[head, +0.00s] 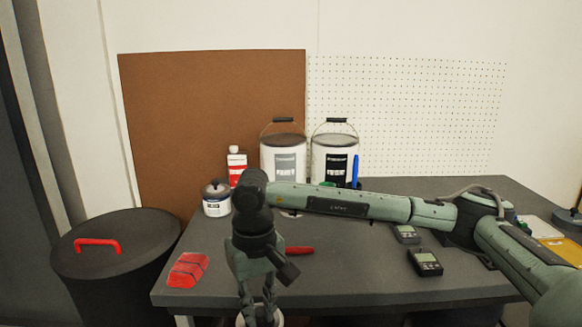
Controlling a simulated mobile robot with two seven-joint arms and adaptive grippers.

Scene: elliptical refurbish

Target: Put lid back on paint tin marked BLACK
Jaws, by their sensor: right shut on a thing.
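Two large white paint tins with wire handles stand at the back of the table. The left tin (268,160) has a grey label and a dark top; the right tin (318,155) has a black label and a paler top. The lettering is too small to read. My right gripper (258,312) points down at the table's front edge, well in front of the tins. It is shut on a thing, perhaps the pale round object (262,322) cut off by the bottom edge. I cannot tell if this is a lid. My left gripper is out of view.
A small tin (216,206), red-and-white bottle (237,165) and blue upright object (354,170) stand near the tins. A dark bin (115,265) stands left. My right arm crosses the table.

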